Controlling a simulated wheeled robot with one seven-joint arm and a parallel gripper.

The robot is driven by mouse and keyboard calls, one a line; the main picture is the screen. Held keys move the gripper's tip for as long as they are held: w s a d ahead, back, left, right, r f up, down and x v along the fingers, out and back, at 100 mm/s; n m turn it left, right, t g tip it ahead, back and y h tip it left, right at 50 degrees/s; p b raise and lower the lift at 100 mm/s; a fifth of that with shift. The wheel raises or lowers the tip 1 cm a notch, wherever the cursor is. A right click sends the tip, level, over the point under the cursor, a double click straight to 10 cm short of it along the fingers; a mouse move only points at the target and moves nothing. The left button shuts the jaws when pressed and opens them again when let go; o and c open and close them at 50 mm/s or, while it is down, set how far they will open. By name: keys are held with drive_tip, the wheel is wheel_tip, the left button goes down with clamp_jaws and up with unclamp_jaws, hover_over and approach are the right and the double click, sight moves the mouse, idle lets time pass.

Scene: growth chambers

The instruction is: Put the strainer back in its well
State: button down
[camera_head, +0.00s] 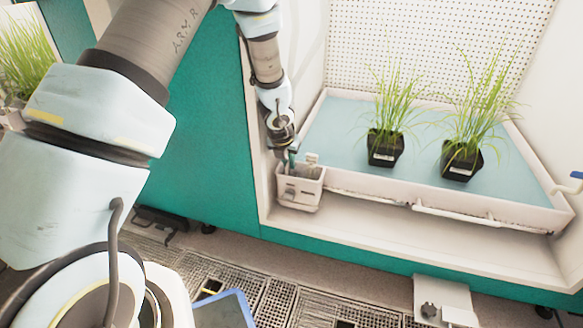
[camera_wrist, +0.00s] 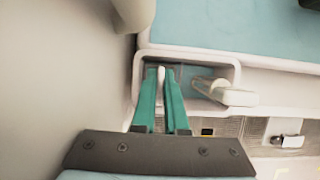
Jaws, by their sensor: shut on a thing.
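The well is a small white open-topped box (camera_head: 300,203) at the front left corner of the white tray. Its pale rim (camera_wrist: 232,60) also shows in the wrist view. My gripper (camera_head: 289,163) points down at the well's left part. In the wrist view, my teal fingers (camera_wrist: 161,72) are shut on a small white upright piece, which I take to be the strainer's handle (camera_wrist: 161,76). The rest of the strainer is hidden by the fingers and the well walls. I cannot tell whether it touches the well's floor.
A white arm-like fitting (camera_wrist: 235,96) sits at the well's right side, close to my fingers. The blue-green tray (camera_head: 340,130) holds two black pots of grass (camera_head: 385,150) (camera_head: 460,160). The chamber's left wall (camera_wrist: 60,70) is close beside my gripper.

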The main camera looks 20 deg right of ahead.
drive_tip(key=shift+s, duration=0.1)
drive_tip(key=c, duration=1)
unclamp_jaws()
drive_tip(key=shift+s+d, duration=0.1)
drive_tip(key=shift+d, duration=0.05)
drive_tip(key=shift+o, duration=0.2)
drive_tip(key=p+v, duration=0.4)
drive_tip(key=v, duration=0.8)
drive_tip(key=shift+p, duration=0.35)
